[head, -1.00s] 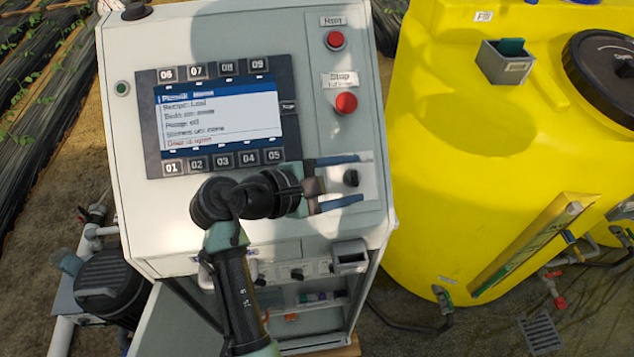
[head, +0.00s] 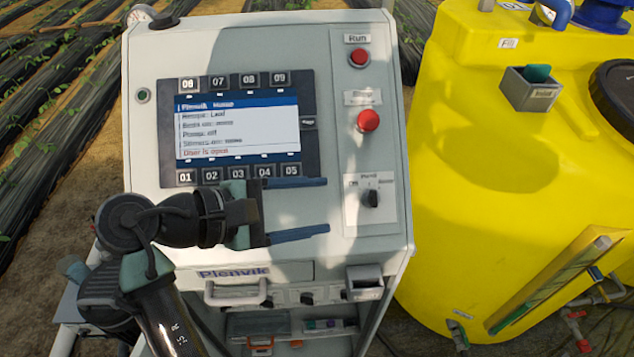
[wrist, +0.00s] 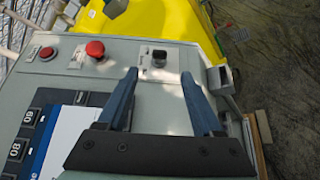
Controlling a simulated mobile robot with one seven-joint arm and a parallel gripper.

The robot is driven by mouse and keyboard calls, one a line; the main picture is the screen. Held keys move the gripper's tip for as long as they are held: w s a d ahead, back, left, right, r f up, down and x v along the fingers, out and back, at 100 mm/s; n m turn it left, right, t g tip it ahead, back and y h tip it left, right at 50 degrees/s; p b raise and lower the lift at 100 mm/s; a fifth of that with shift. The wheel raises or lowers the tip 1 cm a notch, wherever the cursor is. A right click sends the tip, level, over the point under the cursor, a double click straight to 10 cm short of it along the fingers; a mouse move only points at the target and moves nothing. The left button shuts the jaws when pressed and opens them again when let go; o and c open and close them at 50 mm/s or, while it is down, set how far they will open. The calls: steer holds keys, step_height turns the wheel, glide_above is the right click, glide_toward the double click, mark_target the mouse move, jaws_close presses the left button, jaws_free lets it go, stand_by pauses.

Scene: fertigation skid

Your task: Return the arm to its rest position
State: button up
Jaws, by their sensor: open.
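My gripper (head: 328,207) is open and empty, its two blue fingers pointing right in the head view. It is in front of the grey control cabinet (head: 345,262), below the screen (head: 237,126) and left of the black selector knob (head: 370,198). The lower button row is partly behind the upper finger. In the wrist view the two fingers (wrist: 158,95) stand apart with nothing between them, and the knob (wrist: 158,60) shows beyond them. My arm comes up from the bottom left of the head view.
A red Run button (head: 359,58) and a red stop button (head: 368,121) sit on the panel's right. A yellow tank (head: 470,190) stands right of the cabinet. Below the panel are a drawer handle (head: 236,296) and an open compartment with small items. Planted rows lie behind.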

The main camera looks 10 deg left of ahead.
steer(key=w+d+r+m+t+y+b, duration=0.2)
steer(key=w+r+m+t+y, duration=0.15)
steer(key=r, duration=0.35)
steer(key=w+d+r+m+t+y+b, duration=0.1)
steer(key=w+r+m+t+y, duration=0.3)
steer(key=r, duration=0.4)
steer(key=s+d+r+m+t+y+b, duration=0.1)
steer(key=s+d+r+m+t, duration=0.2)
steer(key=s+r, duration=0.4)
steer(key=s+d+r+m+t+y, duration=0.1)
steer(key=s+r+m+t, duration=0.5)
steer(key=r, duration=0.8)
steer(key=shift+s+d+t+b, duration=0.4)
steer(key=shift+s+d+t, duration=0.3)
steer(key=shift+d+t, duration=0.35)
steer(key=shift+a+y, duration=0.15)
steer(key=shift+y, duration=0.1)
